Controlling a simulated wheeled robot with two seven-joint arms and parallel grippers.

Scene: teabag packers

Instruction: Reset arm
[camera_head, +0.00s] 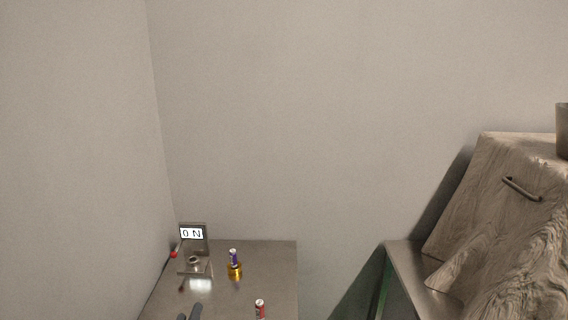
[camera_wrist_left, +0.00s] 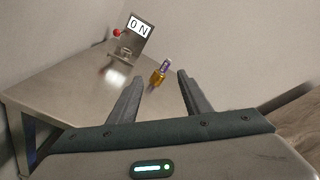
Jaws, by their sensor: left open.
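My left gripper (camera_wrist_left: 160,90) is open and empty in the left wrist view, its two fingers apart above the table. In the head view only its dark fingertips (camera_head: 189,314) show at the bottom edge. A purple can on a gold base (camera_wrist_left: 160,73) stands on the table beyond the fingers, apart from them; it also shows in the head view (camera_head: 234,263). A small machine with an "ON" sign (camera_head: 193,250) stands to its left. My right gripper is not in either view.
The grey metal table (camera_head: 270,285) sits in a wall corner. A red-and-white can (camera_head: 260,309) stands near the head view's bottom edge. A red knob (camera_head: 173,254) is at the machine's left. A wood-grained block with a handle (camera_head: 500,200) stands at the right, across a gap.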

